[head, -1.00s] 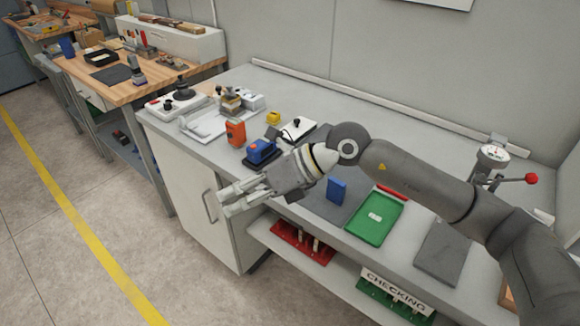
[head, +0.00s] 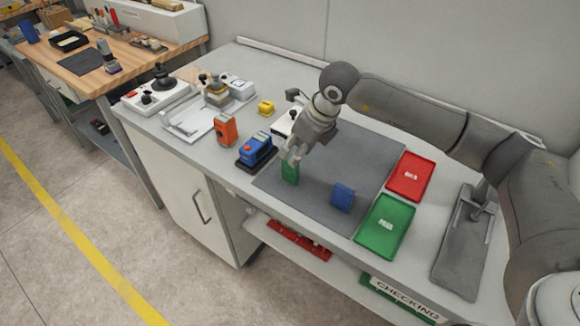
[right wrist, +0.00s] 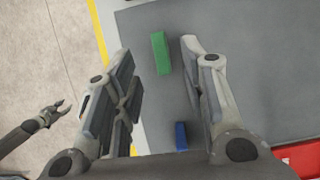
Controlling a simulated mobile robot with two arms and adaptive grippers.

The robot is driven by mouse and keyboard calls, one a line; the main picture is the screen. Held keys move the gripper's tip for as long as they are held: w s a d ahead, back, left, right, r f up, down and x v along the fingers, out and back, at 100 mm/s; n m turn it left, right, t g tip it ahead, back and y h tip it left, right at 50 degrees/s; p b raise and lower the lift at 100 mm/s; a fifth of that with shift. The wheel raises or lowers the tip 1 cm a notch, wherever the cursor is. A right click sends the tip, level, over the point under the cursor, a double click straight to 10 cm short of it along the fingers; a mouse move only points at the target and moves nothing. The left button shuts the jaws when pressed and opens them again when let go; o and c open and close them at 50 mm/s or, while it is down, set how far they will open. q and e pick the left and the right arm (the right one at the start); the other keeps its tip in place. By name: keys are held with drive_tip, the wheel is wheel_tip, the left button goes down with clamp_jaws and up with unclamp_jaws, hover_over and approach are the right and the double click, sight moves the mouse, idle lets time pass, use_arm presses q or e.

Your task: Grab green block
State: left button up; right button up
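The green block (head: 289,174) stands upright on the dark grey mat (head: 270,184), near its left end. My right gripper (head: 291,156) points down just above it in the head view, and the fingers hide part of its top. In the right wrist view the green block (right wrist: 161,53) shows between the two spread fingertips, with a gap on each side. The right gripper is open and empty. My left gripper (right wrist: 60,108) shows small at the left of the right wrist view, over the floor, with its fingers apart.
A blue block (head: 343,197) stands on the mat to the right. Beyond it are a green tray (head: 370,240) and a red tray (head: 424,178). Left of the mat are a blue device (head: 257,147) and an orange device (head: 226,129). The mat's middle is clear.

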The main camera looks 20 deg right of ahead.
sight(290, 171)
drive_tip(key=shift+w+a+f, duration=0.1)
drive_tip(key=shift+w+f, duration=0.1)
drive_tip(key=shift+f, duration=0.15)
drive_tip(key=shift+w+f+p, duration=0.2)
drive_tip(key=shift+f+p, duration=0.1)
drive_tip(key=x, duration=0.1)
drive_tip(key=p+x, duration=0.2)
drive_tip(key=x, duration=0.1)
drive_tip(key=shift+s+f, duration=0.15)
drive_tip(key=shift+s, duration=0.1)
drive_tip(key=shift+w+f, duration=0.1)
drive_tip(key=shift+f, duration=0.25)
drive_tip(key=shift+c, duration=0.5)
drive_tip(key=c, duration=0.5)
drive_tip(key=shift+c, duration=1.1)
use_arm(q)
drive_tip(key=r, duration=0.1)
drive_tip(key=w+r, duration=0.1)
drive_tip(key=shift+r, duration=0.4)
use_arm(e)
clamp_jaws()
